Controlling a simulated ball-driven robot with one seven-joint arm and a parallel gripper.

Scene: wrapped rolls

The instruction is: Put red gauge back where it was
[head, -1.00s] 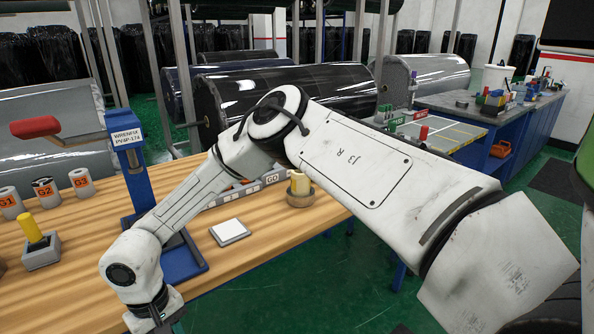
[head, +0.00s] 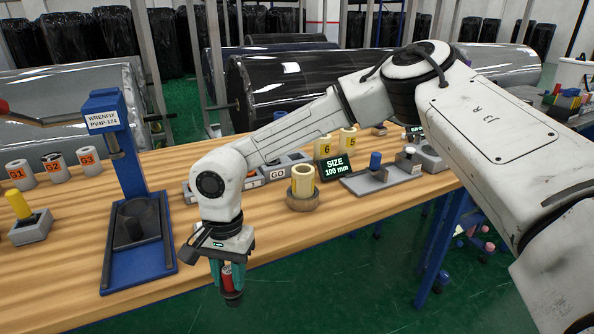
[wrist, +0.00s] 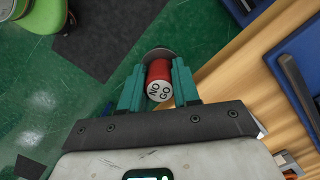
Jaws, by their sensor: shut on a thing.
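My gripper (head: 232,282) is shut on the red gauge (head: 227,278), pointing down beside the bench's front edge, with green floor behind it in the head view. In the wrist view the red gauge (wrist: 158,72) sits between the teal fingers of my gripper (wrist: 158,85), its pale end marked NO GO facing the camera. A dark round end shows at the gauge's other side. A grey block marked GO (head: 278,176) stands on the bench behind my forearm, which partly hides the row of grey blocks there.
A blue press (head: 128,180) stands left of my gripper. A cream ring in a round holder (head: 303,203), a SIZE 100 mm display (head: 336,167) and a grey tray (head: 360,184) stand to the right. The wooden bench (head: 290,235) is bare near its front edge.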

